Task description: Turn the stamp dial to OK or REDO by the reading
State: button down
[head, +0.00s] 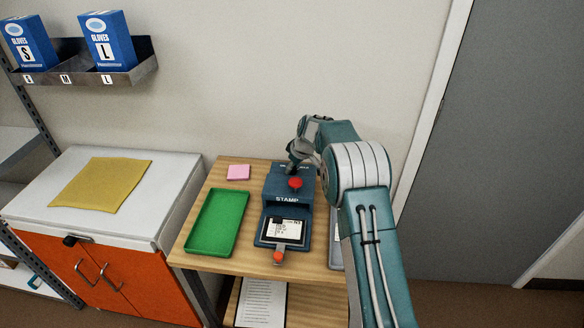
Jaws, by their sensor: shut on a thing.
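The stamp machine (272,190) is a dark blue box marked STAMP on the wooden table. A red knob (295,183) sits on its top. A white card (289,228) with small print lies in its front bay; the reading is too small to make out. My gripper (294,163) is at the back of the stamp's top, shut on the stamp dial, which it mostly hides. Small pale lettering shows beside it, but I cannot read it or tell where the dial points.
A green tray (216,222) lies left of the stamp, with a pink note pad (238,172) behind it. A grey tray (335,240) on the right is partly hidden by my arm. A wall stands close behind.

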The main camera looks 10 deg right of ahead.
jog(key=n, duration=0.2)
jog(key=n+g+y, duration=0.1)
jog(key=n, duration=0.1)
jog(key=shift+s+d+f+n+g, duration=0.1)
jog(key=shift+f+n+g, duration=0.1)
jog(key=shift+n+g, duration=0.1)
dwell(0.3)
jog(key=c, duration=0.7)
grip_release()
jog(key=shift+o, duration=0.2)
jog(key=shift+d, duration=0.1)
jog(key=shift+r, duration=0.1)
jog(key=v, duration=1.1)
jog(key=shift+d+r, duration=0.3)
jog(key=shift+r, duration=0.1)
